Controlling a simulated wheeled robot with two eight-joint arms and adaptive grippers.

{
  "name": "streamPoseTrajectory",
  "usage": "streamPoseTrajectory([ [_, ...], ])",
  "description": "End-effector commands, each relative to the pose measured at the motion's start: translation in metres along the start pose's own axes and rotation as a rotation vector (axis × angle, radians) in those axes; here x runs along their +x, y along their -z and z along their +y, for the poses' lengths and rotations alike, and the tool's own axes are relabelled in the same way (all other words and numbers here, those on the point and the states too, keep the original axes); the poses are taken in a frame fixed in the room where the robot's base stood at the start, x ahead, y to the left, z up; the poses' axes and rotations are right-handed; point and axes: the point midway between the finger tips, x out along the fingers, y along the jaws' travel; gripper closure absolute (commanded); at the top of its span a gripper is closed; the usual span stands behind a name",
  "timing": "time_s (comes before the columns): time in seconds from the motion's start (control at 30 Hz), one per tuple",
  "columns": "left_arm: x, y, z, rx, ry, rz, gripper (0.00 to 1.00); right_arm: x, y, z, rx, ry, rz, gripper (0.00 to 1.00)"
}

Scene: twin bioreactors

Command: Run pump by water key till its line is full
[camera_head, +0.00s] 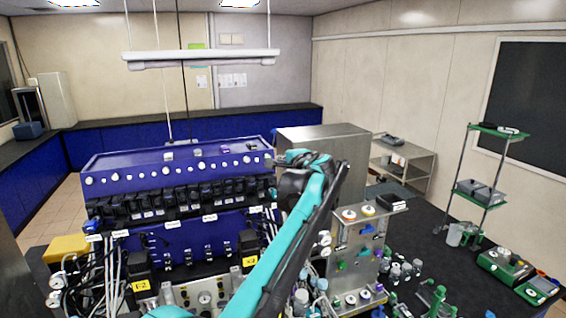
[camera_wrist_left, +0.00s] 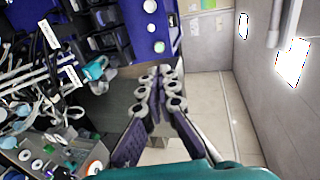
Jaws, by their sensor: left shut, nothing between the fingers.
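The twin bioreactor rack (camera_head: 185,152) is a wide blue cabinet with a row of round white knobs and a row of black pump-like modules (camera_head: 180,195) below. The labels are too small to read, so I cannot tell which pump or key is the water one, nor see liquid in any line. My left gripper (camera_head: 273,163) is at the right end of the cabinet, near its top. In the left wrist view its fingers (camera_wrist_left: 160,82) are together and empty, with the knobs and black modules just to their left. My right gripper is not in view.
A steel cabinet (camera_head: 322,142) stands behind my left arm. A steel panel with valves (camera_head: 356,250) and several small bottles (camera_head: 400,270) are to the right. White tubing (camera_head: 92,275) hangs at the left.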

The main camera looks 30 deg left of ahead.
Motion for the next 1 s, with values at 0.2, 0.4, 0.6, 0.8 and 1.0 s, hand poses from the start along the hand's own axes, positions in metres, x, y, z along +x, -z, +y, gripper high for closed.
streamPoseTrajectory([
  [0.2,0.015,0.0,0.0,0.0,0.0,0.0,1.0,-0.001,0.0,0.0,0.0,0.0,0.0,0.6],
  [0.4,0.027,0.0,0.0,0.0,0.0,-0.001,1.0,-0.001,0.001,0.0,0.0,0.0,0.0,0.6],
  [0.6,0.04,0.0,0.0,0.0,0.0,0.0,1.0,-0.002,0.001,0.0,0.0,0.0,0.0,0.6],
  [0.8,0.052,0.0,0.0,-0.001,0.0,0.0,1.0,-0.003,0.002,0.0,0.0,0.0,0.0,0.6],
  [1.0,0.065,0.0,0.0,-0.001,0.0,0.0,1.0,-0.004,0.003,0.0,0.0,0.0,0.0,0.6],
])
